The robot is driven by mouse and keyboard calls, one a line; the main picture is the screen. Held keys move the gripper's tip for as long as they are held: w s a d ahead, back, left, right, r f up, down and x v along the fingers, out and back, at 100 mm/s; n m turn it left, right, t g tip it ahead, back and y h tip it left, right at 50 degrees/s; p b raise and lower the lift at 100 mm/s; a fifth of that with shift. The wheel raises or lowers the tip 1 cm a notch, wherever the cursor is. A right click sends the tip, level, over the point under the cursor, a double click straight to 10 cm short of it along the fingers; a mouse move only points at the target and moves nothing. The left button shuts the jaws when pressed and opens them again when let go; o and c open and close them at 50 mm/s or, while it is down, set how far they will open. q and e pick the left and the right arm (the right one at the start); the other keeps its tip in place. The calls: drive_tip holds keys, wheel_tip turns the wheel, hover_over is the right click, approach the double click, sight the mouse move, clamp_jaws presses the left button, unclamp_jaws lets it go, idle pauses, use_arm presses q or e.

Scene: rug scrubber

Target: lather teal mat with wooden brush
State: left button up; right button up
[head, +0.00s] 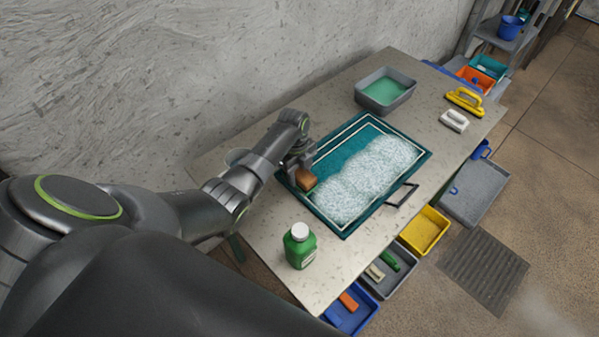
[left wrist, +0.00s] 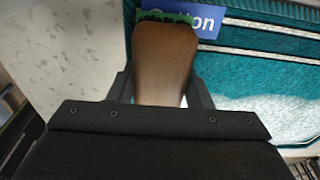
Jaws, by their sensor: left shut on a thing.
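The teal mat (head: 345,161) lies on the table with a white border line. White foam covers most of its middle and right part, and a teal strip along its left and far side is bare. My left gripper (head: 299,172) is shut on the wooden brush (head: 306,180) at the mat's left edge. In the left wrist view the brush's brown wooden back (left wrist: 162,62) sits between the two fingers, with a little green showing at its far end. The brush's underside is hidden, so I cannot tell whether it touches the mat. My right gripper is not in view.
A green bottle (head: 299,246) with a white cap stands near the table's front. A grey tub (head: 385,104) of green liquid stands behind the mat. A dark handle (head: 403,195) lies at the mat's right edge. Bins stand below.

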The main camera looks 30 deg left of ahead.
use_arm(q)
drive_tip(key=shift+f, duration=0.3)
